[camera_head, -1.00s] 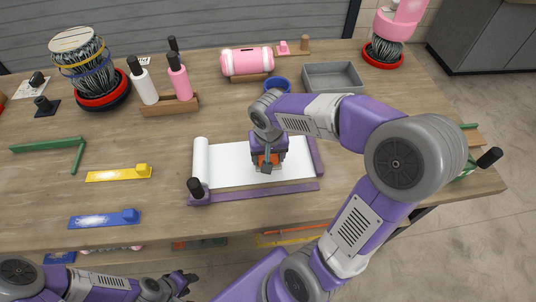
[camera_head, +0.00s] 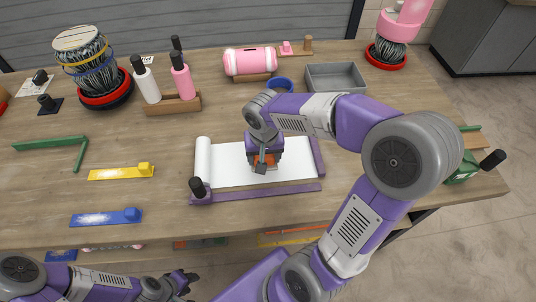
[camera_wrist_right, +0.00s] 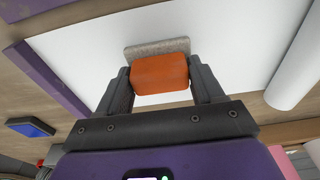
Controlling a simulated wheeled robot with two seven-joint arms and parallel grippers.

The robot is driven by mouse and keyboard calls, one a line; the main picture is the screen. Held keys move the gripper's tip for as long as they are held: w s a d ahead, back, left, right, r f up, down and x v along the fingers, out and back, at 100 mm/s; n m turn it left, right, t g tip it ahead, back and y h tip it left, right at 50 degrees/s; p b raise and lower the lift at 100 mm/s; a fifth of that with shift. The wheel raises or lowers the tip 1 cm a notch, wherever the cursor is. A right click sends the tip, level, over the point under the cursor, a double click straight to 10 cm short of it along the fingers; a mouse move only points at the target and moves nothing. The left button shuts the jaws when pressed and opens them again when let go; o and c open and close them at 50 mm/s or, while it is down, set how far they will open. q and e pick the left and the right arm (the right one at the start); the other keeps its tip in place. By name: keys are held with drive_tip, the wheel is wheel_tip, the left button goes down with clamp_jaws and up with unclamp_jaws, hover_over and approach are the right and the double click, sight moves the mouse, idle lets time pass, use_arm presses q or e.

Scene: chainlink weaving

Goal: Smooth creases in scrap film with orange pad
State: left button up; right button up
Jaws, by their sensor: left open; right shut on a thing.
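The white scrap film (camera_head: 228,166) lies flat within a purple frame (camera_head: 262,191) on the wooden table, with a white roll (camera_head: 203,160) at its left end. My right gripper (camera_head: 262,165) is over the film, right of its middle. In the right wrist view it is shut on the orange pad (camera_wrist_right: 160,74), which has a grey sole (camera_wrist_right: 157,47) against or just above the film; I cannot tell which. Creases are not distinguishable. My left gripper (camera_head: 186,280) is open and empty, low at the front, off the table edge.
A yellow tool (camera_head: 121,172), a blue tool (camera_head: 106,217) and a green bar (camera_head: 50,143) lie left of the frame. A black-knobbed post (camera_head: 198,188) stands at its front left corner. Behind are a blue ring (camera_head: 280,86), a grey tray (camera_head: 336,77) and a pink roll (camera_head: 249,61).

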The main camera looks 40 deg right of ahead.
drive_tip(key=shift+w+a+f+b, duration=0.1)
drive_tip(key=shift+w+a, duration=0.25)
drive_tip(key=shift+a, duration=0.25)
drive_tip(key=shift+w+a+b, duration=0.15)
drive_tip(key=shift+w+a, duration=0.2)
drive_tip(key=shift+a, duration=0.2)
drive_tip(key=shift+w+a+f+b, duration=0.1)
drive_tip(key=shift+w+a, duration=0.25)
drive_tip(key=shift+a, duration=0.25)
drive_tip(key=shift+w+a+r, duration=0.15)
drive_tip(key=shift+w+a, duration=0.35)
drive_tip(key=shift+a, duration=0.3)
wheel_tip(320, 180, up, 7)
drive_tip(key=p, duration=0.5)
drive_tip(key=shift+p, duration=0.3)
